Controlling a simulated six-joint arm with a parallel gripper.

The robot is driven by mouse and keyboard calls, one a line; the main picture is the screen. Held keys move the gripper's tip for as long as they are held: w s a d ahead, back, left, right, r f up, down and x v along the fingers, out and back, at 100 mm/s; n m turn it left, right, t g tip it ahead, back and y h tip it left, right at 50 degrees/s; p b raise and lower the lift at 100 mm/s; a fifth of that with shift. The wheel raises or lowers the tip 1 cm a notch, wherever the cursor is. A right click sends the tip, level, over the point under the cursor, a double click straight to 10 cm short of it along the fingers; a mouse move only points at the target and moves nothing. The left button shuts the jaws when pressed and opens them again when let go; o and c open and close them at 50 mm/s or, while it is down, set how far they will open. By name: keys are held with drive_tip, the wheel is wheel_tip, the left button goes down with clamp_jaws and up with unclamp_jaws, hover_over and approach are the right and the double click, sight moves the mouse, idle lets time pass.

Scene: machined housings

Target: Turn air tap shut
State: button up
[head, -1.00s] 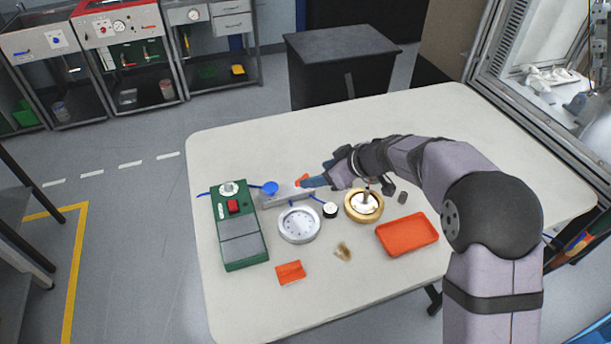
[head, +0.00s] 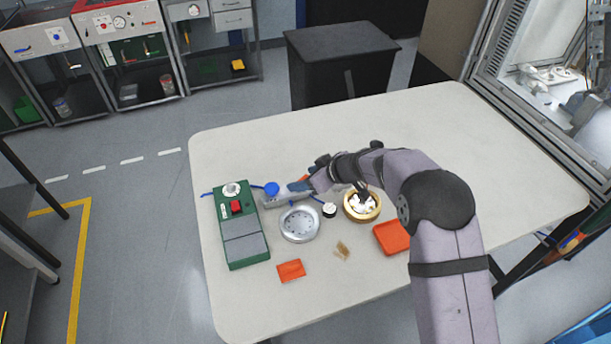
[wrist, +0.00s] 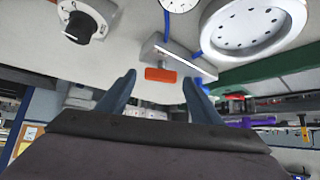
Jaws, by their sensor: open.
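The air tap is a grey block (head: 277,202) with an orange handle (wrist: 160,75), near the middle of the table. Blue hose meets the block in the wrist view. The handle shows in the wrist view as a short bar between the two blue fingertips, with a gap on each side. My gripper (wrist: 158,77) is open and empty, with its fingers pointing at the tap. In the head view my gripper (head: 302,185) is over the block's right end and mostly covers the handle.
A green box (head: 241,226) with a red button stands left of the tap. A round silver housing (head: 299,223), a small black-and-white knob (head: 329,210) and a brass ring housing (head: 361,205) are close in front. An orange tray (head: 391,238) is at right. The table's back is clear.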

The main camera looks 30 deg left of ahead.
drive_tip(key=c, duration=1.1)
drive_tip(key=shift+o, duration=0.2)
drive_tip(key=b, duration=0.1)
drive_tip(key=m+b, duration=0.1)
drive_tip(key=shift+s+f+t+b, duration=0.1)
drive_tip(key=shift+f+t+b, duration=0.15)
drive_tip(key=shift+t+b, duration=0.15)
drive_tip(key=shift+b, duration=0.65)
drive_tip(key=shift+s+a+m+t+h+b, duration=0.1)
drive_tip(key=shift+m+t+h+b, duration=0.3)
drive_tip(key=shift+m+t+b, duration=0.3)
drive_tip(key=shift+s+r+m+t+h, duration=0.1)
drive_tip(key=shift+r+m+t+h, duration=0.25)
drive_tip(key=shift+m, duration=0.55)
drive_tip(key=shift+m+t, duration=0.25)
drive_tip(key=shift+m, duration=0.05)
drive_tip(key=shift+f+m+t+h+p, duration=0.15)
drive_tip(key=shift+m+t+h+p, duration=0.15)
drive_tip(key=shift+m+h+p, duration=0.45)
